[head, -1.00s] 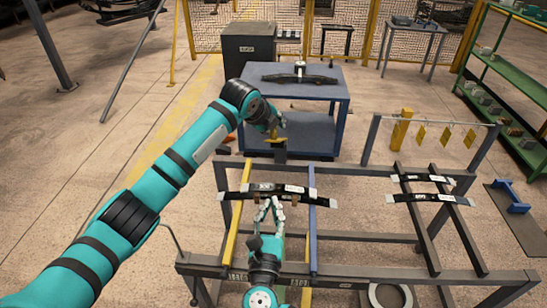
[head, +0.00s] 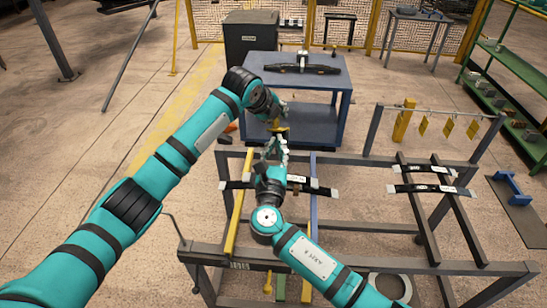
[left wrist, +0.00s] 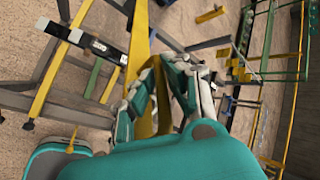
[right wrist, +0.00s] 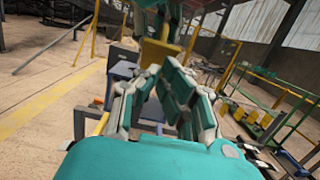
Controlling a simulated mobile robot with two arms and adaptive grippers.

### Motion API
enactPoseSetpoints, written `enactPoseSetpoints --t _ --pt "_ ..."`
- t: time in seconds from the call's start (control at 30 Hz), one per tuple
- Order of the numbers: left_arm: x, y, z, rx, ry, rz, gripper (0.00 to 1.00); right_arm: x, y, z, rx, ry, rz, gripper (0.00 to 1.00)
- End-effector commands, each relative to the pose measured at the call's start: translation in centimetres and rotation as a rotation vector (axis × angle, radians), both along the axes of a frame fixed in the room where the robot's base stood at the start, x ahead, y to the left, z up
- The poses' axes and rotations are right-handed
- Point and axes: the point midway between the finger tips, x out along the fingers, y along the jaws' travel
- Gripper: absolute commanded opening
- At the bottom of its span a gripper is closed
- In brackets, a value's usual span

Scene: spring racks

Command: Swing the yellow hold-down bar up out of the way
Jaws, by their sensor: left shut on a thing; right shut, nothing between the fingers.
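The yellow hold-down bar shows in the head view as a small yellow end (head: 281,129) at my left gripper (head: 275,116), and as a long yellow strip (left wrist: 140,48) in the left wrist view. My left gripper is shut on it; its fingers (left wrist: 162,80) lie on both sides. In the right wrist view the yellow end (right wrist: 158,53) hangs just beyond my right gripper (right wrist: 163,72). My right gripper is shut and empty, close below the left one in the head view (head: 273,146). Whether they touch cannot be told. Most of the bar is hidden in the head view.
A black leaf spring (head: 318,189) lies across the rack, partly hidden by my right arm. More springs (head: 430,188) lie on the rack's right side. Behind stands a blue table (head: 341,92) with another spring (head: 303,68). Yellow tags (head: 447,128) hang from a rail at right.

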Motion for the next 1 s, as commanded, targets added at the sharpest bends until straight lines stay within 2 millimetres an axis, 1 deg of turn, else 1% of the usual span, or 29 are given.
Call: enactPoseSetpoints --t 0.03,0.37,0.47,0.63,0.9,0.93,1.0 --pt "-0.1 -0.4 0.2 -0.006 -0.005 -0.007 0.00 0.1 0.0 0.1 0.000 0.000 0.000 0.00" --pt "-0.1 -0.4 0.2 -0.006 -0.005 -0.007 0.00 0.1 0.0 0.2 0.001 0.000 0.000 0.00" --pt "-0.1 -0.4 0.2 -0.006 -0.005 -0.007 0.00 0.6 0.0 1.0 0.002 -0.002 0.000 0.00" --pt "-0.2 -0.5 0.0 -0.004 0.002 -0.009 0.00 2.0 0.1 3.2 0.004 -0.006 0.003 0.00" --pt "-0.4 -0.5 -0.6 0.001 0.015 -0.009 0.00 2.0 0.4 3.9 0.005 -0.015 0.009 0.00" --pt "-0.4 -0.5 -0.6 0.001 0.015 -0.009 0.14 2.0 0.4 3.9 0.005 -0.015 0.009 0.00" --pt "-0.4 -0.5 -0.6 0.000 0.016 -0.008 0.23 2.0 0.4 3.9 0.006 -0.015 0.009 0.00"
